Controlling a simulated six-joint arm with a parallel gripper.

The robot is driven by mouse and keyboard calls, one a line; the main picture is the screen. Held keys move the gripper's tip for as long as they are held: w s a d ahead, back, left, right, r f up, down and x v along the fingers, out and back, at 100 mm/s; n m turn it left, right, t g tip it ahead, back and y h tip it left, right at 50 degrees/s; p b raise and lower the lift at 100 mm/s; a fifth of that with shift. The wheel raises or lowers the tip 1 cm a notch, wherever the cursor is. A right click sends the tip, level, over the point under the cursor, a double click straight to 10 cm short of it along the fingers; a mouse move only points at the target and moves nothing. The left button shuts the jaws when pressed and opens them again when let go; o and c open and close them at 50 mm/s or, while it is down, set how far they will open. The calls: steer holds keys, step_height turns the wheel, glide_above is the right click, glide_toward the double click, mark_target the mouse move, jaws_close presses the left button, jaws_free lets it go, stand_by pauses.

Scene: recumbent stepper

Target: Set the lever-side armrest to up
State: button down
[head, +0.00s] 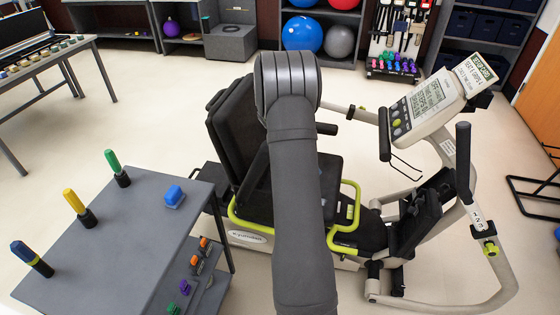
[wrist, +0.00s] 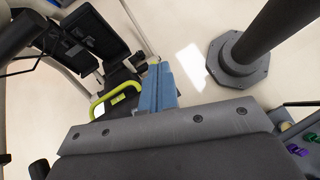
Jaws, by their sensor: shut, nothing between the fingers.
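The recumbent stepper has a black seat back (head: 228,115) and yellow-green tube loops at both sides of the seat, one at the near left (head: 236,218) and one at the right (head: 345,238). A slim dark bar (head: 254,172), which looks like an armrest, slants upward beside the seat back. My arm covers much of the seat, so I cannot tell which armrest is on the lever side. My gripper's blue fingers (wrist: 157,72) are shut and empty in the wrist view; the fingertips are hidden in the head view. A yellow-green loop (wrist: 98,103) shows left of the fingers.
A grey cart (head: 130,235) with coloured-handled tools stands at the near left. The stepper's console (head: 430,105) and upright handle (head: 463,165) rise at the right. Exercise balls (head: 303,33) sit on a rear shelf. Open floor lies behind the cart.

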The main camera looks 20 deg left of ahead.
steer(key=s+a+f+m+g+y, duration=0.1)
steer(key=s+f+m+g+y, duration=0.4)
steer(key=m+y, duration=0.95)
steer(key=w+d+r+m+t+y, duration=0.25)
steer(key=w+m+t+y, duration=0.55)
steer(key=m, duration=1)
steer(key=a+f, duration=0.1)
steer(key=a, duration=1.2)
steer(key=shift+a, duration=0.25)
steer(key=shift+f+n, duration=0.1)
steer(key=shift+n, duration=0.15)
